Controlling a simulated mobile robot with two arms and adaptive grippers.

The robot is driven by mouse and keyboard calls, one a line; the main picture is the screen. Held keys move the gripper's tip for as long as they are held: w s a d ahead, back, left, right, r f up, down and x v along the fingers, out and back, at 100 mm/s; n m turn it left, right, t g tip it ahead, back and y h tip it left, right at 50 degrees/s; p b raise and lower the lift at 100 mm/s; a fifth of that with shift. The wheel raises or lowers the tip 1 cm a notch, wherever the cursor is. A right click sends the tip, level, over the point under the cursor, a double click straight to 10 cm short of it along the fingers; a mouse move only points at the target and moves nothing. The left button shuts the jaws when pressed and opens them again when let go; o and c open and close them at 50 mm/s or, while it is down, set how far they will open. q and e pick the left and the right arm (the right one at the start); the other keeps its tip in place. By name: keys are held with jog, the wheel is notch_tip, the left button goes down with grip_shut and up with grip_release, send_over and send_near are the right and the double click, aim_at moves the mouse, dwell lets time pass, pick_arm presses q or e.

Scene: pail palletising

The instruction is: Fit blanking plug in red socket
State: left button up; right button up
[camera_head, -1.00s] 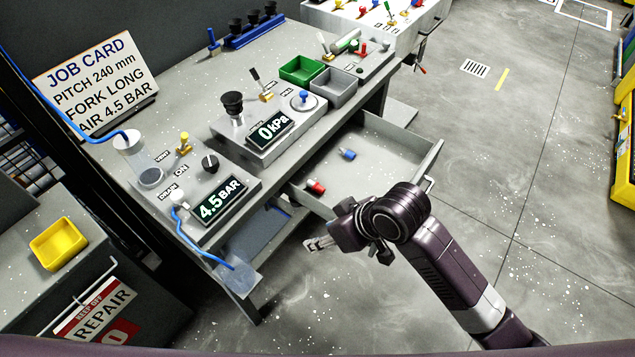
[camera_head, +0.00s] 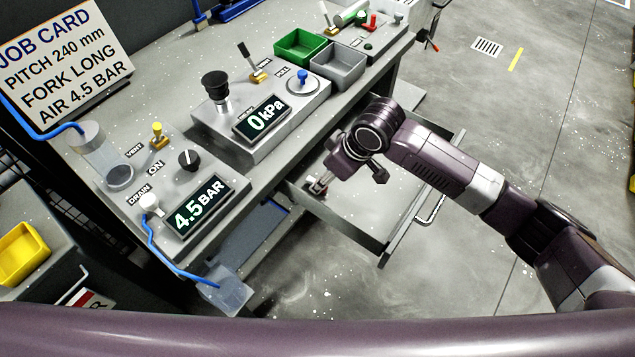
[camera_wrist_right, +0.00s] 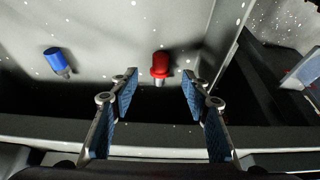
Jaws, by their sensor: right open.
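A red plug (camera_wrist_right: 160,66) with a pale metal end lies in the open drawer. In the right wrist view it is just beyond and between my fingertips, not touched by them. A blue plug (camera_wrist_right: 57,61) with a pale end lies to its left. My right gripper (camera_head: 316,186) is open and empty over the drawer's near left part, and the arm hides both plugs in the head view. A small red fitting (camera_head: 370,22) stands on the bench at the back; I cannot tell whether it is the red socket. My left gripper is not in view.
The drawer (camera_head: 405,235) stands pulled out from the bench, its walls around my gripper. Above it are the kPa unit (camera_head: 283,120), the 4.5 BAR panel (camera_head: 222,180), a green bin (camera_head: 294,50) and a grey bin (camera_head: 345,68). Open floor lies to the right.

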jog(key=x, duration=0.4)
jog(key=shift+w+a+r, duration=0.1)
jog(key=shift+w+a, duration=0.05)
jog(key=shift+a, duration=0.05)
jog(key=shift+a+f, duration=0.1)
jog(key=shift+f, duration=0.15)
jog(key=c, duration=1.1)
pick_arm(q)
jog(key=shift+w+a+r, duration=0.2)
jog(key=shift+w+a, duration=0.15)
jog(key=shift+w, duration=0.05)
pick_arm(e)
jog(key=shift+w, duration=0.1)
jog(key=shift+r, duration=0.65)
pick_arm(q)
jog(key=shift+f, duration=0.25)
pick_arm(e)
notch_tip(320, 180, up, 19)
jog(key=shift+f, duration=0.15)
